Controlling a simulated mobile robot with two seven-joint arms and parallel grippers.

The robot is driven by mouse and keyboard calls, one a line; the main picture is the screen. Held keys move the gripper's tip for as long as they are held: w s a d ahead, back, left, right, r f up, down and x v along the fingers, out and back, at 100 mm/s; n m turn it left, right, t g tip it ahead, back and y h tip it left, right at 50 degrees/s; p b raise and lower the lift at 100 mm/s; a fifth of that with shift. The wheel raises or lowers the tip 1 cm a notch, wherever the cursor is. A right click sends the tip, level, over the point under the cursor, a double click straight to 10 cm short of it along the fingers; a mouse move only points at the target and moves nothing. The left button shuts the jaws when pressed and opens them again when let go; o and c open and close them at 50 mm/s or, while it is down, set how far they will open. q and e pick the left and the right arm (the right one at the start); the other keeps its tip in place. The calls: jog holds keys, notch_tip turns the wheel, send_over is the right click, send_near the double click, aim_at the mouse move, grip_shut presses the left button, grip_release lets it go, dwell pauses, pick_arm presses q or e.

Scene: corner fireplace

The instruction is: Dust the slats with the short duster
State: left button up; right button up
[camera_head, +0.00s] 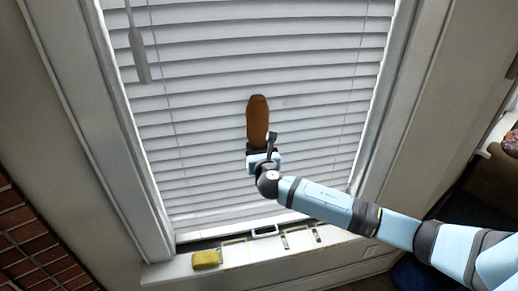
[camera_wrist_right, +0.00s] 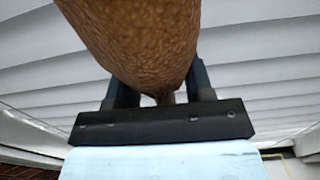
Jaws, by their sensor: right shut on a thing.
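The short duster (camera_head: 258,120) has a brown, rounded, textured head and stands upright in front of the white slats (camera_head: 200,95) of the window blind. My right gripper (camera_head: 260,151) is shut on the duster at its lower end. In the right wrist view the duster's head (camera_wrist_right: 135,40) fills the top middle, with a finger on each side of its narrow lower part. The slats (camera_wrist_right: 250,75) show behind it. I cannot tell whether the head touches them. A faint grey smudge (camera_head: 291,101) lies on the slats just right of the head. My left gripper is not in view.
Below the blind is a white sill (camera_head: 165,270) with a yellow sponge (camera_head: 206,260) and pale rectangular frames (camera_head: 265,231). A grey wand (camera_head: 139,55) hangs at the blind's upper left. A brick wall (camera_head: 30,240) is at lower left.

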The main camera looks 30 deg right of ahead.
aim_at(260, 145)
jog(key=shift+r, duration=0.5)
jog(key=shift+s+d+f, duration=0.1)
jog(key=shift+s+d, duration=0.2)
jog(key=shift+d, duration=0.8)
jog(key=shift+s+d, duration=0.3)
jog(key=shift+d, duration=0.8)
jog(key=shift+s+d+f, duration=0.1)
jog(key=shift+s+d, duration=0.2)
jog(key=shift+d, duration=0.8)
jog(key=shift+s+d+r+b, duration=0.15)
jog(key=shift+s+d, duration=0.45)
jog(key=shift+d, duration=1.75)
jog(key=shift+s+d+f+b, duration=0.15)
jog(key=shift+s+d, duration=0.45)
jog(key=shift+d, duration=1.8)
jog(key=shift+s+d+r+b, duration=0.15)
jog(key=shift+s+d, duration=0.45)
jog(key=shift+d, duration=1.75)
jog(key=shift+a+r+p, duration=0.15)
jog(key=shift+r+p, duration=0.35)
jog(key=shift+r, duration=0.65)
jog(key=shift+w+a, duration=0.9)
jog(key=shift+a, duration=2.5)
jog(key=shift+w+a, duration=0.95)
jog(key=shift+a, duration=2.5)
jog(key=shift+w+a, duration=0.9)
jog(key=shift+a, duration=2.5)
jog(key=shift+s, duration=0.1)
